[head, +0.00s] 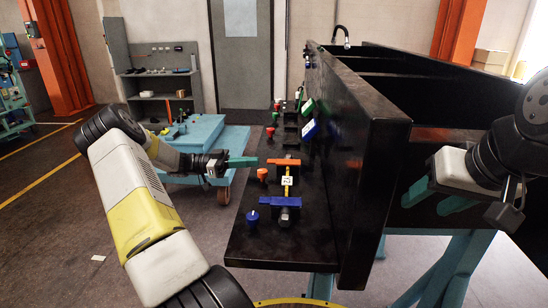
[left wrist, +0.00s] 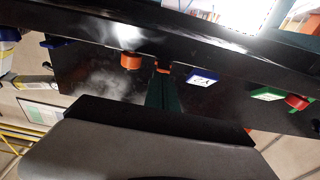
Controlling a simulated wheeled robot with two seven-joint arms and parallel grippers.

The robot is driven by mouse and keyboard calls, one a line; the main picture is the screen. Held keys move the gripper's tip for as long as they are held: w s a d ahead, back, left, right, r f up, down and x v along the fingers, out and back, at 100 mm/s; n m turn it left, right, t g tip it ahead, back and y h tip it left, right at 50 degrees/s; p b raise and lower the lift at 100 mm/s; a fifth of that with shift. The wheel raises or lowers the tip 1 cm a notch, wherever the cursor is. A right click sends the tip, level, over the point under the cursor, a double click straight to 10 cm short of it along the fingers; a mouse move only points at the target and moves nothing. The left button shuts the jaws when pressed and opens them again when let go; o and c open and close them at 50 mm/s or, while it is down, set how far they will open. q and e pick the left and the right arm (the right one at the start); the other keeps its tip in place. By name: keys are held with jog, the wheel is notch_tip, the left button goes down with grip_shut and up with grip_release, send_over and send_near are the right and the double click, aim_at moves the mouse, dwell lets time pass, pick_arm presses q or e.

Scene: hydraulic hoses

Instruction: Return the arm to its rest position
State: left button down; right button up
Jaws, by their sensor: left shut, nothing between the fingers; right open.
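My left arm reaches in from the left in the head view. Its gripper (head: 243,162) has green fingers that are shut and empty, beside the orange-handled valve (head: 284,162) on the black bench. In the left wrist view the shut green fingers (left wrist: 163,95) point toward the black panel, close to a small orange part (left wrist: 163,67); I cannot tell if they touch it. My right gripper (head: 436,200) is at the right in the head view, with its green fingers apart and empty, on the other side of the upright black panel.
The black bench (head: 262,250) carries a blue-handled valve (head: 285,203), a blue cap (head: 252,218) and an orange cap (head: 262,174). The tall black panel (head: 368,150) stands along its right side. A teal cart (head: 205,145) stands behind my left arm. Floor at the left is clear.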

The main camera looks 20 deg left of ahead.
pick_arm(q)
jog(key=w+v, duration=0.1)
jog(key=v, duration=0.3)
jog(key=s+d+r+g+y, duration=0.1)
jog(key=d, duration=0.2)
jog(key=d+r+n+g+y, duration=0.1)
jog(key=d, duration=0.1)
jog(key=s+d+r+g+y, duration=0.1)
jog(key=d+r, duration=0.1)
jog(key=d, duration=0.1)
jog(key=shift+s+d+g, duration=0.3)
jog(key=shift+g, duration=0.1)
jog(key=s+d+r+n+g+y, duration=0.1)
jog(key=s+d+r+n+y, duration=0.2)
jog(key=s+d+y, duration=0.3)
jog(key=s+d+r+n+t+y, duration=0.2)
jog(key=s+n, duration=0.3)
jog(key=s, duration=0.4)
jog(key=s+d+r+n+t+y, duration=0.2)
jog(key=s+r+n+t+y, duration=0.3)
jog(key=s, duration=0.4)
jog(key=shift+s+n, duration=0.3)
jog(key=shift+n, duration=0.2)
